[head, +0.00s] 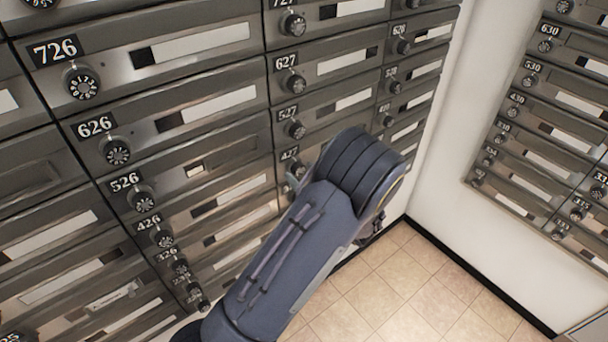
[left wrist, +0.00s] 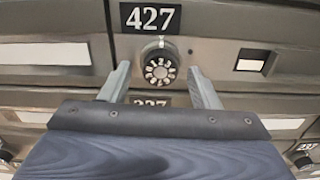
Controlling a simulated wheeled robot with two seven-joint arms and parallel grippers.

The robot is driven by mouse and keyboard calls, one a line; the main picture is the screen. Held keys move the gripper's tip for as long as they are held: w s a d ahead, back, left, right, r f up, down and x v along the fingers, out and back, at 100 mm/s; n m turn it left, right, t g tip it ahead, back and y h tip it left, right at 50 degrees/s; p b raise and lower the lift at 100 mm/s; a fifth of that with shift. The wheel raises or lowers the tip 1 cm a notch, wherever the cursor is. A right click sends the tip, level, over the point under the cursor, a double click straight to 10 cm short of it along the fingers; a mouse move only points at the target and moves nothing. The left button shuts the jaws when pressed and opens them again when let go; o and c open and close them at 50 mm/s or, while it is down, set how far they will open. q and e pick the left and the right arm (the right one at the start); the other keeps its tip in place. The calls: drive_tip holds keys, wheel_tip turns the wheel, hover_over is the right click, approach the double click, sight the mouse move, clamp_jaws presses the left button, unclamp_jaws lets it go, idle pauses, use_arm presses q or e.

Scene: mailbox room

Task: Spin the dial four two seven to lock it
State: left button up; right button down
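The dial of box 427 (left wrist: 160,68) is a round black knob with white marks, just under the black 427 plate (left wrist: 150,18) in the left wrist view. My left gripper (left wrist: 158,82) is open. Its two grey fingers stand on either side of the dial, with a gap on each side and nothing held. In the head view the 427 plate (head: 290,154) shows just above my left arm, and the arm covers most of that box and its dial. My left gripper's fingers are mostly hidden there. My right gripper is in neither view.
Dial 527 (head: 296,130) sits above, and dial 426 (head: 163,239) is to the left. The 327 plate (left wrist: 150,102) shows low between the fingers. A second mailbox bank (head: 545,110) is on the right wall. Tiled floor (head: 400,290) lies open below.

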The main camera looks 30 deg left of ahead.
use_arm(q)
drive_tip(key=shift+d, duration=0.1)
drive_tip(key=b+v, duration=0.1)
drive_tip(key=v, duration=0.6)
drive_tip(key=shift+s+d, duration=0.15)
drive_tip(key=shift+d, duration=0.15)
